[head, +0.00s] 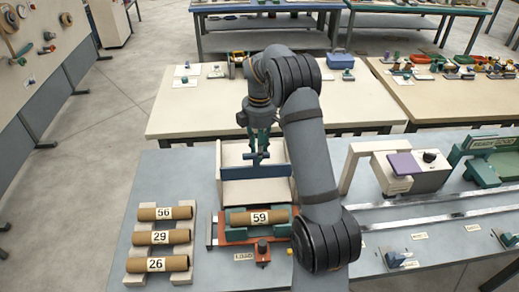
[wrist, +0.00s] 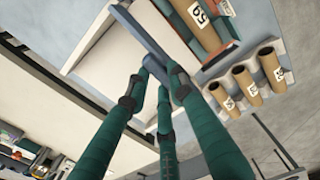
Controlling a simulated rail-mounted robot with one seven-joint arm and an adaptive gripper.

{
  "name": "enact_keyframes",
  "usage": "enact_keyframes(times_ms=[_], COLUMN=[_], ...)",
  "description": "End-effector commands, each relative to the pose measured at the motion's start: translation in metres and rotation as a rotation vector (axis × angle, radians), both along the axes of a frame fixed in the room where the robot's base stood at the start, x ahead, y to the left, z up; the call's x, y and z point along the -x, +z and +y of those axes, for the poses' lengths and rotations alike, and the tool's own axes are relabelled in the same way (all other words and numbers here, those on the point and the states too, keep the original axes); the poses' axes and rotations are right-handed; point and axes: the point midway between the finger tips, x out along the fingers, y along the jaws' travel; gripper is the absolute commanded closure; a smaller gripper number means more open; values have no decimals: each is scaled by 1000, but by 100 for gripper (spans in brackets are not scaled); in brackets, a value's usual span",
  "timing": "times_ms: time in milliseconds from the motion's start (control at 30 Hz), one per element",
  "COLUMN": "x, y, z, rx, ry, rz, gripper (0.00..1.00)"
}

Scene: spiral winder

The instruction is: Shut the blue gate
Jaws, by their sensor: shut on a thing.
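In the wrist view the gate (wrist: 138,30) shows as a narrow blue strip beside the pale bin floor (wrist: 105,48). My gripper (head: 258,157) points down at the gate's upper edge. In the wrist view its green fingers (wrist: 158,78) close around a small blue-grey piece that looks joined to the gate. The fingers hide part of that piece.
A tube marked 59 (head: 258,217) lies in a red and green cradle just in front of the gate. Tubes marked 56, 29 and 26 (head: 160,237) lie on a rack at left. Metal rails (head: 430,207) and a white arch (head: 365,160) stand at right.

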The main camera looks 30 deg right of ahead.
Motion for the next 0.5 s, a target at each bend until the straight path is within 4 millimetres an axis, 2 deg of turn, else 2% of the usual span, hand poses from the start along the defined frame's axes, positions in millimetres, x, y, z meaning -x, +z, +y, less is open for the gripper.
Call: enact_keyframes(times_ms=[267,367,500], x=[0,0,1], y=[-3,-15,-45], z=[1,1,2], rx=[-1,-2,-2], ry=[0,0,1], rz=[1,2,5], gripper=[100,100,100])
